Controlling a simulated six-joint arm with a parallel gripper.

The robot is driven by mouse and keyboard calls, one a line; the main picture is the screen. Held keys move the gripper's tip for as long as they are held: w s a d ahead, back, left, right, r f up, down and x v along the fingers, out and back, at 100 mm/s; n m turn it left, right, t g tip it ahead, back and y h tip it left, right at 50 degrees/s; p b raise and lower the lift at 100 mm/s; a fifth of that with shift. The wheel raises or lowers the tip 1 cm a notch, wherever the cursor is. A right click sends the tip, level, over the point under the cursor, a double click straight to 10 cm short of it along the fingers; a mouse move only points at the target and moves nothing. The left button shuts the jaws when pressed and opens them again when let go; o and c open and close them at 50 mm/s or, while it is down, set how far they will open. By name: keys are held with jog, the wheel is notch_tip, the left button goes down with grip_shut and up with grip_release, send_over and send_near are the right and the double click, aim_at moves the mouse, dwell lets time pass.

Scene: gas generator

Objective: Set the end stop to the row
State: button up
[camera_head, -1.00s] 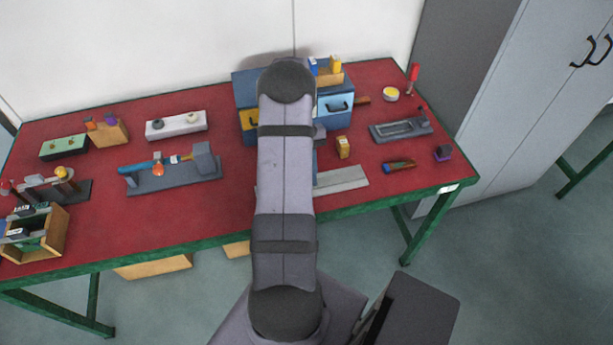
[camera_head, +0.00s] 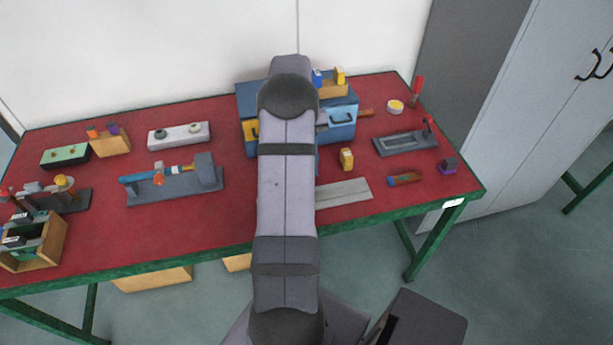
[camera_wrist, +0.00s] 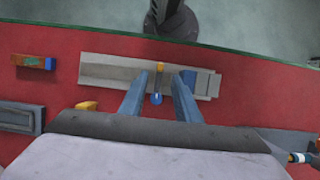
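A long pale grey rail (camera_wrist: 110,72) lies on the red bench top; part of it also shows in the head view (camera_head: 345,192), right of my arm. A small blue and yellow piece (camera_wrist: 157,84) is over the rail, between my fingers. I cannot tell which of these is the end stop. My gripper (camera_wrist: 161,76) is open, its two blue-grey fingers apart above the rail. Contact cannot be told. In the head view my arm hides my gripper.
A blue drawer cabinet (camera_head: 341,116) stands behind my arm. A grey fixture with a blue bar (camera_head: 175,187) lies left. Red bench surface is free between them.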

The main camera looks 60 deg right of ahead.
jog(key=shift+r, duration=0.15)
jog(key=shift+s+d, duration=0.1)
jog(key=c, duration=0.7)
jog(key=s+d+m, duration=0.1)
jog(key=s, duration=0.1)
jog(key=s+d+r, duration=0.1)
jog(key=s, duration=0.2)
jog(key=s+d+m+t, duration=0.1)
jog(key=s+d, duration=0.1)
jog(key=s, duration=0.1)
jog(key=shift+s+r+m, duration=0.2)
jog(key=shift+s+m, duration=0.05)
jog(key=shift+m, duration=0.05)
grip_shut()
jog(key=s+r+m+t, duration=0.2)
jog(key=s+m, duration=0.1)
jog(key=s, duration=0.3)
jog(key=w+m+t, duration=0.1)
jog(key=m, duration=0.3)
jog(key=w+m+t, duration=0.1)
jog(key=w+m, duration=0.1)
jog(key=m, duration=0.2)
jog(key=w+d+m+t, duration=0.1)
jog(key=m, duration=0.3)
jog(key=shift+w, duration=0.3)
